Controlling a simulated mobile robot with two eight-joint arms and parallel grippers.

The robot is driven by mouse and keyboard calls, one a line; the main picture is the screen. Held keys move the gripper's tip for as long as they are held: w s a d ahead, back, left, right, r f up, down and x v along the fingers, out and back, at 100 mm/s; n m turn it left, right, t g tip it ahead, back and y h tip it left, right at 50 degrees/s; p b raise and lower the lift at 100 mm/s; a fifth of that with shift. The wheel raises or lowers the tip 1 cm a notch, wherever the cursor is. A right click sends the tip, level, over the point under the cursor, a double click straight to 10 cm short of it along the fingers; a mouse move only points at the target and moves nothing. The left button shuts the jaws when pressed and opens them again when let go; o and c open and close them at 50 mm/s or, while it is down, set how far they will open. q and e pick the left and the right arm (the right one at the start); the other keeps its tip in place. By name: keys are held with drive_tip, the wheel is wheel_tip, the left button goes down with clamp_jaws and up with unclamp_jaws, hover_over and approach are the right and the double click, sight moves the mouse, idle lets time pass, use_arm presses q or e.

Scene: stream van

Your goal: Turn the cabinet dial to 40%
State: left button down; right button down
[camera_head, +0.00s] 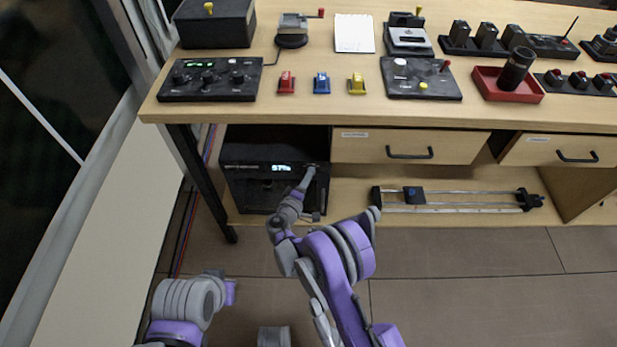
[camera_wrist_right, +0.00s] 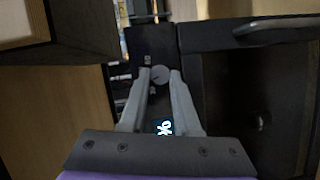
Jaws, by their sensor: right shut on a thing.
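The black cabinet (camera_head: 250,185) stands on the low shelf under the desk's left end. Its lit display (camera_head: 282,168) shows a percentage that looks like 57%, but the digits are small. In the right wrist view only the percent sign of the display (camera_wrist_right: 164,127) shows, turned sideways. My right gripper (camera_head: 310,171) reaches the upper right of the cabinet front. In the right wrist view its fingers close on the round grey dial (camera_wrist_right: 160,75), one on each side. The fingers hide most of the dial in the head view. My left arm shows at lower left, its gripper out of sight.
The desk top (camera_head: 330,108) overhangs the cabinet. A drawer (camera_head: 365,147) with a black handle sits just right of it, above a slider rail (camera_head: 460,201) on the low shelf. A desk leg (camera_head: 203,180) stands at the left. The floor in front is clear.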

drive_tip(key=c, duration=0.6)
unclamp_jaws()
drive_tip(key=shift+c, duration=0.2)
drive_tip(key=v, duration=1.1)
drive_tip(key=shift+p, duration=0.45)
drive_tip(key=shift+w, duration=0.1)
